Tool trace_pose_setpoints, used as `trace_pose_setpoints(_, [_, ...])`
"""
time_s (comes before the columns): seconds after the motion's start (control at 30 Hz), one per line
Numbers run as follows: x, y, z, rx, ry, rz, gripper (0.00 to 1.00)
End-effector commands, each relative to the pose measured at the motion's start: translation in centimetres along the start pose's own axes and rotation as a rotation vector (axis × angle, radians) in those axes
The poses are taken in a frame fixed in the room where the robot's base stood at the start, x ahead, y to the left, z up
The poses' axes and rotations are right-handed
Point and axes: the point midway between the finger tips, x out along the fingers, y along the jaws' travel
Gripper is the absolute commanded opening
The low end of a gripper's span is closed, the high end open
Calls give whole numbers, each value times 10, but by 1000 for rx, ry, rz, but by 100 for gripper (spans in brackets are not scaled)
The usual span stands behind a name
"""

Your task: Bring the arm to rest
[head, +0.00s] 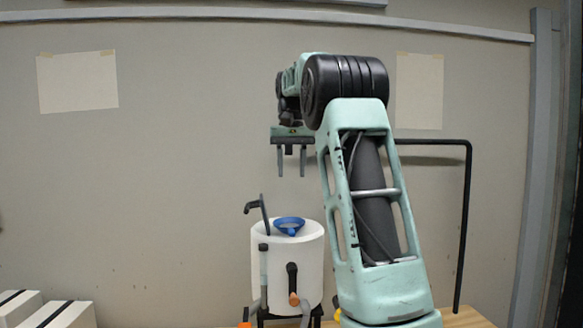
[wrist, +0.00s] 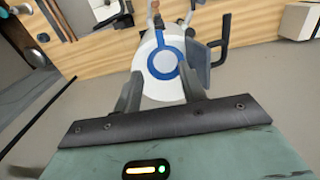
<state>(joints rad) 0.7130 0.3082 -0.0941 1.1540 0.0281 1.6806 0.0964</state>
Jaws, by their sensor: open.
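My gripper (head: 291,163) hangs from my raised mint-green arm in the head view, fingers pointing down. It is open, with nothing between the fingers. In the head view a white cylindrical container (head: 290,265) stands below it, with a blue ring-shaped piece (head: 289,225) on its top. The gripper is apart from both, some way above. In the wrist view the fingers (wrist: 163,95) frame the white container's top and the blue ring (wrist: 163,63) beyond them.
A black bent rail (head: 466,220) stands right of my arm. A dark hooked handle (head: 258,210) rises beside the container. A wooden surface (head: 465,318) shows at lower right. White boxes (head: 62,314) sit at lower left. Paper sheets (head: 78,82) hang on the grey wall. The air left of my gripper is clear.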

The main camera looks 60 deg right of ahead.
Motion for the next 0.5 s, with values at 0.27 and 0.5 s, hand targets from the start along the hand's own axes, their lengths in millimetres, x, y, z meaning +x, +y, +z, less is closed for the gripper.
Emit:
trace_pose_setpoints(0.27, [0,0,0,0,0,0,41])
trace_pose_setpoints(0.5, [12,-25,7,-58,-1,-10,41])
